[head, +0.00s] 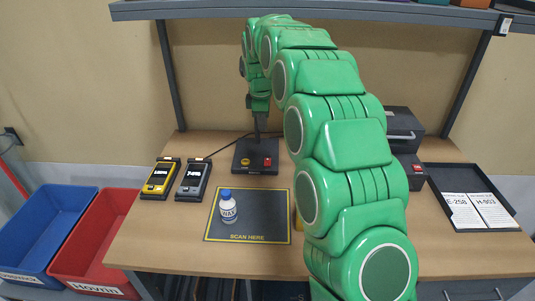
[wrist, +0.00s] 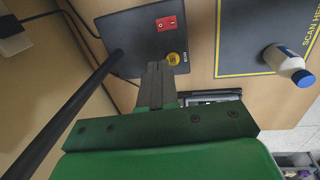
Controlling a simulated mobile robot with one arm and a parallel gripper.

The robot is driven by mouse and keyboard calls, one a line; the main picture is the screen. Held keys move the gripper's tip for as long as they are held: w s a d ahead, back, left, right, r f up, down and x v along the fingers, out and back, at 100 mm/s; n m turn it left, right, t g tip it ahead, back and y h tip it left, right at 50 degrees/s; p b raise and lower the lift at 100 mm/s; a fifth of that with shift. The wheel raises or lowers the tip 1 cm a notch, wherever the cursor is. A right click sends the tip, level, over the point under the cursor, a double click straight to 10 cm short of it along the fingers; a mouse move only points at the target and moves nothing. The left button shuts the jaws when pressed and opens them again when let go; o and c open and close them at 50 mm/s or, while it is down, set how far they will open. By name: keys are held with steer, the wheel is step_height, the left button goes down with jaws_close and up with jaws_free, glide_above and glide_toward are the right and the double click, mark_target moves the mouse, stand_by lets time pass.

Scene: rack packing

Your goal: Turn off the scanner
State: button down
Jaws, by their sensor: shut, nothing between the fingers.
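The scanner's dark base box (head: 256,169) stands at the back middle of the table. It carries a red rocker switch (head: 267,161) and a yellow button (head: 245,161). In the wrist view the red switch (wrist: 167,23) shows its two marks, but I cannot tell which side is pressed. The yellow button (wrist: 173,58) lies just beyond my fingertips. A dark post (wrist: 83,96) rises from the box. My gripper (wrist: 158,66) is shut and empty, pointing down over the box in the head view (head: 258,130). I cannot tell whether it touches anything.
A white bottle with a blue cap (head: 227,211) stands on the scan mat (head: 262,220). Yellow (head: 160,180) and grey (head: 193,181) handheld devices lie left of the box. A black tray (head: 440,178) with labels is at the right. Blue (head: 65,208) and red (head: 95,228) bins stand left.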

mark_target(268, 160)
steer(key=shift+d, duration=0.8)
steer(key=f, duration=0.4)
steer(key=w+f, duration=0.1)
steer(key=f, duration=0.9)
steer(key=shift+w, duration=0.35)
steer(key=shift+w+g, duration=0.1)
steer(key=shift+g, duration=0.2)
steer(key=shift+f, duration=0.25)
